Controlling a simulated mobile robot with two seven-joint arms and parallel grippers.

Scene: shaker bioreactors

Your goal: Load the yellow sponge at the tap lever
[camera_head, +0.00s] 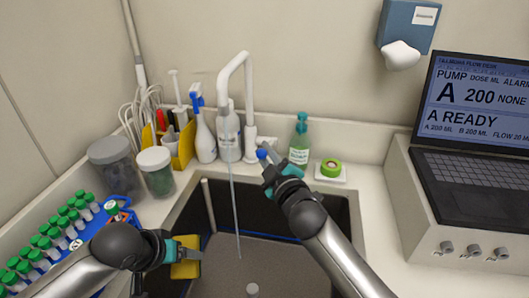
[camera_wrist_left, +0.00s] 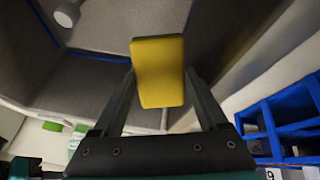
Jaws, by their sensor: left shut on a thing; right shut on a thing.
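The yellow sponge (camera_head: 186,262) is held in my left gripper (camera_head: 182,250), over the left side of the sink. In the left wrist view the sponge (camera_wrist_left: 158,72) sits between the two fingers of the left gripper (camera_wrist_left: 160,95). The white tap (camera_head: 248,100) arches behind the sink, and a thin stream of water (camera_head: 234,205) falls from its spout. The tap lever with a blue tip (camera_head: 262,154) is at my right gripper (camera_head: 270,165), which is shut on it. The fingers partly hide the lever.
The dark sink (camera_head: 320,207) lies below both grippers. A blue rack (camera_head: 75,236) of green-capped tubes is at left. Jars, bottles and a yellow holder (camera_head: 182,147) stand behind.

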